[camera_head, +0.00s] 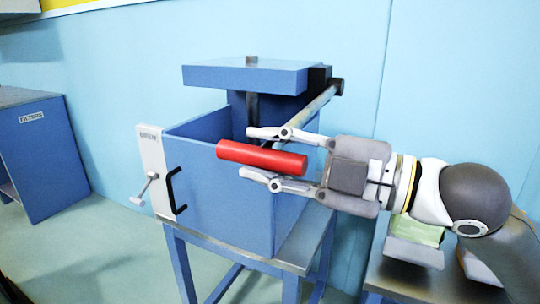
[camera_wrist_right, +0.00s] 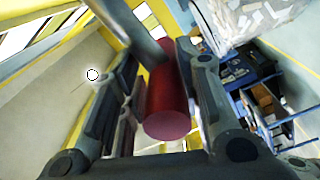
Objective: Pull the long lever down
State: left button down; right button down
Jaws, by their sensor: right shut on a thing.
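The long lever is a grey metal bar (camera_head: 318,105) that runs from a pivot at the upper right of the blue press down toward a red cylindrical grip (camera_head: 262,158). My right gripper (camera_head: 262,154) comes in from the right and is shut on the red grip, one finger above and one below it. In the right wrist view the red grip (camera_wrist_right: 168,100) lies between the two fingers, and the grey bar (camera_wrist_right: 138,30) leads away from it. The blue press (camera_head: 245,78) has a flat top plate. My left gripper is not in view.
A blue cabinet (camera_head: 45,150) stands at left. A grey-topped table is at lower right.

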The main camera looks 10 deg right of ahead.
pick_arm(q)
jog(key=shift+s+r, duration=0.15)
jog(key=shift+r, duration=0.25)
pick_arm(e)
jog(key=shift+a+f, duration=0.2)
jog(key=shift+f, duration=0.75)
jog(key=c, duration=1.2)
grip_release()
jog(key=shift+s, duration=0.1)
jog(key=shift+d, duration=0.15)
jog(key=shift+s+d, duration=0.2)
jog(key=shift+d, duration=0.3)
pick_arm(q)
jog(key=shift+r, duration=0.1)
pick_arm(e)
jog(key=v, duration=1)
jog(key=shift+s+d+r, duration=0.25)
jog(key=shift+s+r, duration=0.05)
jog(key=shift+r, duration=0.1)
